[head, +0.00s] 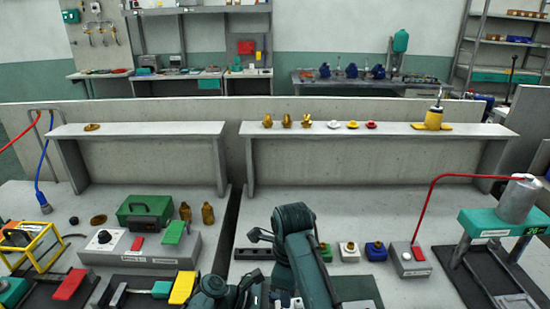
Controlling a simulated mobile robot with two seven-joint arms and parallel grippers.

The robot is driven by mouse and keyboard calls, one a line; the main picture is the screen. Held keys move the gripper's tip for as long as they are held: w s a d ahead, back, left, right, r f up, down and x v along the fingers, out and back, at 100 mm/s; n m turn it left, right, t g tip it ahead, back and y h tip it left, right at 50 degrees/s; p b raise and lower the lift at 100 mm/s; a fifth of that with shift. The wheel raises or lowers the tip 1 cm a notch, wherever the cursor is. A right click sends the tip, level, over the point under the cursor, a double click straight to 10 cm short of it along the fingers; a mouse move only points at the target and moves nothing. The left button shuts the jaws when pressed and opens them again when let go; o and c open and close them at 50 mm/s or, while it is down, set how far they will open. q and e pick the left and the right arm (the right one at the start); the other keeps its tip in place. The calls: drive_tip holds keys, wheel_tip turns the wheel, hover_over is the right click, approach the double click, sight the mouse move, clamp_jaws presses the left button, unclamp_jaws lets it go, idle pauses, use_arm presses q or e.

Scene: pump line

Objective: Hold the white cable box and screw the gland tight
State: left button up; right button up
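A small white box (348,251) with a dark-topped fitting stands on the bench right of centre, between a green box and a blue box. I take it for the cable box; whether the fitting is the gland is too small to tell. My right gripper (259,237) is over the bench front, left of the white box and apart from it. Its fingers point left, and their gap is unclear. My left gripper (246,289) is low at the bottom edge, partly cut off. Pale parts beside it are mostly hidden by my arms.
A green box (325,252), a blue box (375,251) and a grey box with a red top (408,260) flank the white box. A raised shelf (390,131) behind carries brass fittings, coloured caps and a yellow tool. A grey control unit (145,248) stands left.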

drive_tip(key=shift+w+d+f, duration=0.1)
drive_tip(key=shift+d+f, duration=0.3)
drive_tip(key=shift+d, duration=0.25)
drive_tip(key=shift+w+d+f, duration=0.1)
drive_tip(key=shift+d+f, duration=0.25)
drive_tip(key=shift+d, duration=0.25)
drive_tip(key=n, duration=0.4)
drive_tip(key=shift+n, duration=0.3)
drive_tip(key=n, duration=1.2)
drive_tip(key=shift+n, duration=0.3)
